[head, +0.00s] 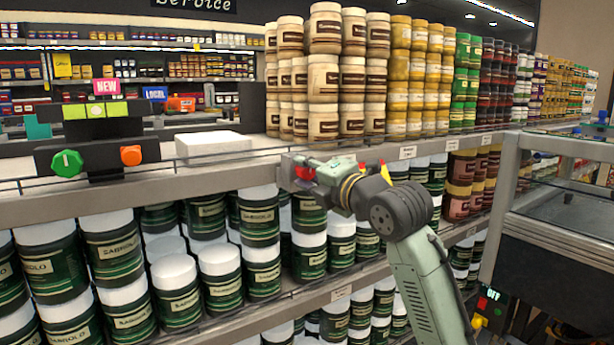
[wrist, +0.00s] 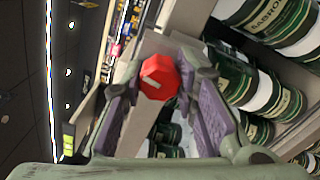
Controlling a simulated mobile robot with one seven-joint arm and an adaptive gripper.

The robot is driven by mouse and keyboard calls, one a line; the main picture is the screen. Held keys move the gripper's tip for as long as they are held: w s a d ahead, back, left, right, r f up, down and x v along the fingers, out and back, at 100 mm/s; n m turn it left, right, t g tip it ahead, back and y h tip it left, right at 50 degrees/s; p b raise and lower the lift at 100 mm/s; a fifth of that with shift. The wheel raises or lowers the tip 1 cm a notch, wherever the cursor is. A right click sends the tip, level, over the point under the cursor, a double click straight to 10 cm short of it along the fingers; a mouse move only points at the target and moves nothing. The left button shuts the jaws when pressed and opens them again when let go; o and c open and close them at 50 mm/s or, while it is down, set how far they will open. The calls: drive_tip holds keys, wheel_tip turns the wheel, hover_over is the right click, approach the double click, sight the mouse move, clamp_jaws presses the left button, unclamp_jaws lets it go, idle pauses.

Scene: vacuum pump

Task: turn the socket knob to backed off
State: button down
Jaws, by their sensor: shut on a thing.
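A red, faceted knob (wrist: 158,78) with a pale pointer line sits between my fingers in the wrist view. In the head view the red knob (head: 304,172) is small and partly covered by my gripper (head: 312,174). It sits against a grey block (head: 287,174) at the shelf edge. In the wrist view my gripper (wrist: 160,82) is shut on the knob, with one finger on each side of it. The pointer line is slanted in the picture. Any markings around the knob are too small or hidden to read.
A dark panel with a green knob (head: 67,163) and an orange knob (head: 131,156) stands at the left. Stacked jars (head: 325,80) fill the shelf above; green-labelled jars (head: 220,272) fill the shelves below. A display reading OFF (head: 493,294) is at the lower right.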

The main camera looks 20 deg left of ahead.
drive_tip(key=shift+n, duration=0.5)
drive_tip(key=c, duration=1.2)
unclamp_jaws()
drive_tip(key=shift+c, duration=0.2)
drive_tip(key=v, duration=1.2)
